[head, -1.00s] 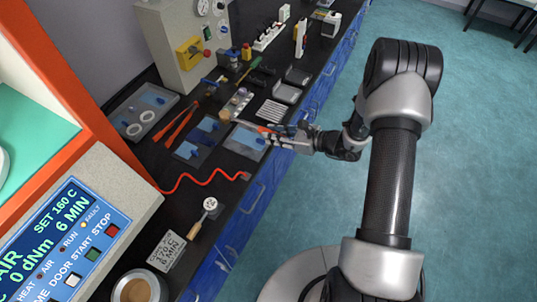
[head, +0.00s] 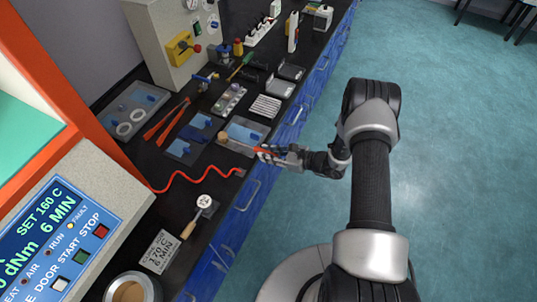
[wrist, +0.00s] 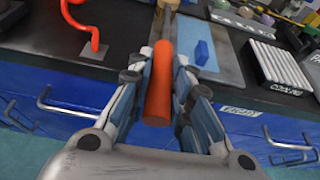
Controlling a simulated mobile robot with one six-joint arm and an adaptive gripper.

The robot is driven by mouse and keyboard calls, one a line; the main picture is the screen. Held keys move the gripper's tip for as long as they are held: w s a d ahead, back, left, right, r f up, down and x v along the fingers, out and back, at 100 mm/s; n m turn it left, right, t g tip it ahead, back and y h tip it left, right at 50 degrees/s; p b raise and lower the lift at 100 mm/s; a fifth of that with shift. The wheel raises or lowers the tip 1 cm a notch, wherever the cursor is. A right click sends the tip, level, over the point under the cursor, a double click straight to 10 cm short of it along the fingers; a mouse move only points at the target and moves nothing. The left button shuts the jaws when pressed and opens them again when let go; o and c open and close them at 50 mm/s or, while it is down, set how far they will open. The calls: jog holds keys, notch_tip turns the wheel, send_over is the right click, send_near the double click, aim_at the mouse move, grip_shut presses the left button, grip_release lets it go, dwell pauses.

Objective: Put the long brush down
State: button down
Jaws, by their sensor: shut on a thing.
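The long brush has an orange handle (wrist: 162,85) and a thin shaft. Its tan head (head: 224,137) shows in the head view, over the left part of a grey tray with a blue piece. My gripper (head: 262,154) is shut on the orange handle, at the front edge of the bench. In the wrist view the handle lies between the two fingers (wrist: 161,62) of my gripper, its butt end towards the camera. The far end of the brush is cut off there. I cannot tell whether the brush touches the tray or bench.
The grey tray (head: 258,129) has a blue piece on it, and a white slatted cooling rack (head: 265,106) lies behind. A wavy red cord (head: 190,180) lies nearer. Orange tongs (head: 166,124) lie left. Blue drawers with handles (head: 243,196) face the aisle.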

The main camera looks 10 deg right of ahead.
jog(key=shift+f, duration=0.2)
jog(key=c, duration=1.5)
grip_release()
jog(key=shift+r, duration=0.1)
jog(key=shift+o, duration=0.2)
jog(key=shift+r, duration=0.1)
